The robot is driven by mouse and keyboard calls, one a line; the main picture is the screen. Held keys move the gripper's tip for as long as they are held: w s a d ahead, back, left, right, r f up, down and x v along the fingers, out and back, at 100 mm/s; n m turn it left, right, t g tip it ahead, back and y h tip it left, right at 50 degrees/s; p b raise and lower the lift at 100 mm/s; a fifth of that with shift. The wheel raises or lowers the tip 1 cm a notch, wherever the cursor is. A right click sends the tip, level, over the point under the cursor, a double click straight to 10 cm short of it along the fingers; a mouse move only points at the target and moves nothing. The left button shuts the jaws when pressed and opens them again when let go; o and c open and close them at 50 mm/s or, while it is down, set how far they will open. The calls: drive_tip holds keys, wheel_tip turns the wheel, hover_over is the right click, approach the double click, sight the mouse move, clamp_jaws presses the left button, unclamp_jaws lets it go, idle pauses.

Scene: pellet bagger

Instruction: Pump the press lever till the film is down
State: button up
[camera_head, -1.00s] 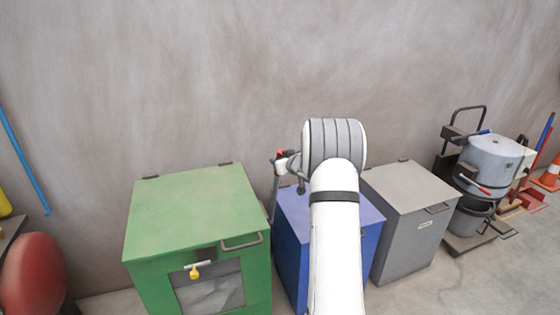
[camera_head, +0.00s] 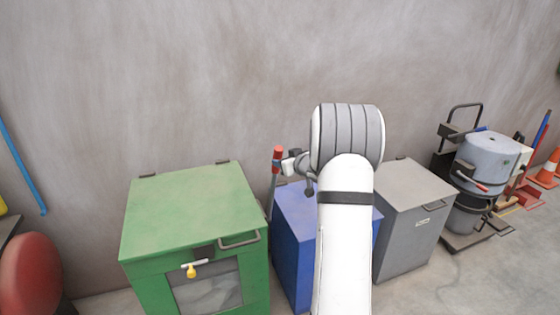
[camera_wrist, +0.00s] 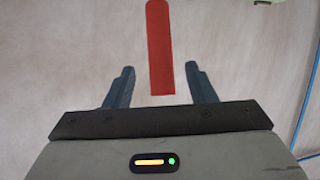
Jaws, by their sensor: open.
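The press lever has a red grip (camera_head: 277,156) on a grey shaft and stands upright between the green box and the blue box. The green box (camera_head: 185,212) has a window (camera_head: 210,288) with pale, crumpled film behind it. My gripper (camera_head: 289,165) is open, just right of the red grip in the head view; its fingers are small and partly hidden there. In the wrist view, the red grip (camera_wrist: 160,50) appears between my two fingers (camera_wrist: 161,75), with a gap on each side. I see no contact with it.
A blue box (camera_head: 294,245) lies below my arm, and a grey box (camera_head: 415,195) stands right of it. A drum on a cart (camera_head: 488,158) stands further right. A yellow knob (camera_head: 191,271) is on the green box's front. The wall is close behind.

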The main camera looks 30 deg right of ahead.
drive_tip(key=shift+v, duration=0.85)
